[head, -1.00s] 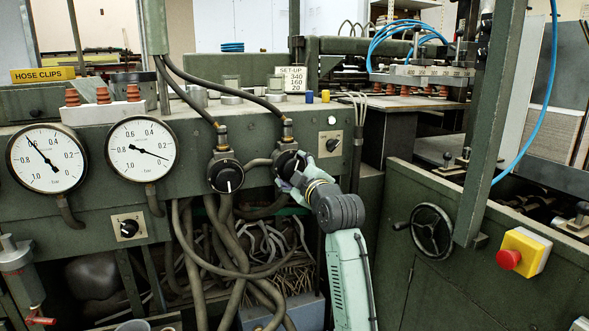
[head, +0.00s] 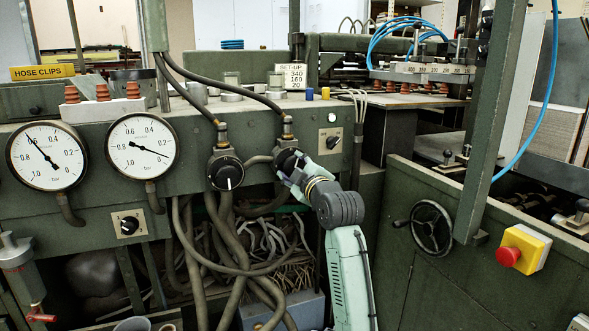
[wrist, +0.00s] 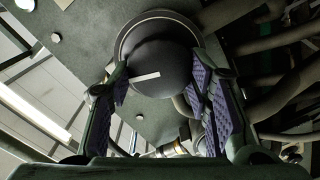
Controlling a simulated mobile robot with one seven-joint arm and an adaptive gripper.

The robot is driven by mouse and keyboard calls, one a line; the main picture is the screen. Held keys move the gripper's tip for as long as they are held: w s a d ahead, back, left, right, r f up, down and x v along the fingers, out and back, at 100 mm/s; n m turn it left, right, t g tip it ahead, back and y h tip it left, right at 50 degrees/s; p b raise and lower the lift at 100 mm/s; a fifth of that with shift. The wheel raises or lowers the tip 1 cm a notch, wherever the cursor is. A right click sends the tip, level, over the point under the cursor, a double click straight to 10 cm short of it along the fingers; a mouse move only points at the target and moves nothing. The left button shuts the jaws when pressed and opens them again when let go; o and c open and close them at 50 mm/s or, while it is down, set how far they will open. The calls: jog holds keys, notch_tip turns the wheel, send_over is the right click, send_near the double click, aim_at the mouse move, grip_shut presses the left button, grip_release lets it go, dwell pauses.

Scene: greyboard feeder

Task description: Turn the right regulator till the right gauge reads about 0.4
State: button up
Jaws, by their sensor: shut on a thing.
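The right regulator (head: 285,160) is a black round knob on the green panel, below a hose fitting. My gripper (head: 293,176) is at its front and partly hides it. In the wrist view the knob (wrist: 160,62) shows a white mark, and the purple-padded fingers of my gripper (wrist: 165,95) lie on its two sides, shut on it. The right gauge (head: 142,165) is a white dial; its needle points right and slightly down, just under the 0.2 mark, roughly 0.1.
The left regulator (head: 226,173) is close to the left of my gripper. Thick hoses (head: 230,235) hang below the panel. A switch plate (head: 330,141) is at the right. A handwheel (head: 430,228) and red stop button (head: 508,257) are further right.

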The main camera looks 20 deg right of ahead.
jog(key=shift+m, duration=0.4)
jog(key=m+p, duration=0.1)
jog(key=m, duration=0.2)
jog(key=shift+r+m, duration=0.15)
jog(key=shift+m, duration=0.25)
jog(key=m+p, duration=0.2)
jog(key=m, duration=0.3)
jog(key=shift+d+m, duration=0.1)
jog(key=shift+m, duration=0.2)
jog(key=m+p, duration=0.2)
jog(key=m, duration=0.3)
jog(key=shift+d+p, duration=0.15)
jog(key=shift+p, duration=0.25)
jog(key=shift+d+m+p, duration=0.15)
jog(key=shift+m+p, duration=0.9)
jog(key=shift+m, duration=1.45)
jog(key=o, duration=1.2)
jog(key=shift+c, duration=0.2)
